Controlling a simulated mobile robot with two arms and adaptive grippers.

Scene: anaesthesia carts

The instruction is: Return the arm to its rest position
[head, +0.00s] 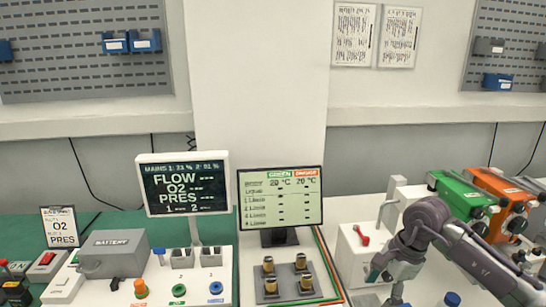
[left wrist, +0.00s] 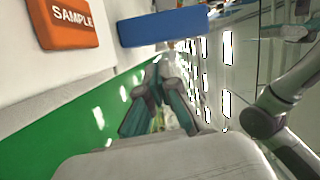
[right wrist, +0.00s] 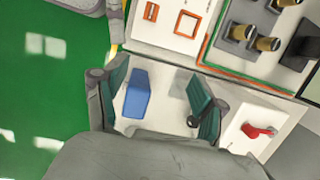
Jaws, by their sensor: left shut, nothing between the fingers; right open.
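My right arm (head: 430,225) reaches in from the right in the head view. Its gripper (head: 388,278) hangs low over the right-hand white cart surface. In the right wrist view my right gripper (right wrist: 160,78) has its fingers spread wide, with nothing held. A blue block (right wrist: 137,95) shows on the white surface beyond, between the fingers in the picture. My left gripper (left wrist: 160,85) is shut and empty in the left wrist view. It is outside the head view.
The red-handled switch (head: 362,236) stands left of my right arm; green (head: 458,196) and orange (head: 497,200) units stand behind it. A monitor (head: 280,197) and brass-coloured cylinders (head: 269,264) are further left. An orange SAMPLE box (left wrist: 68,22) shows in the left wrist view.

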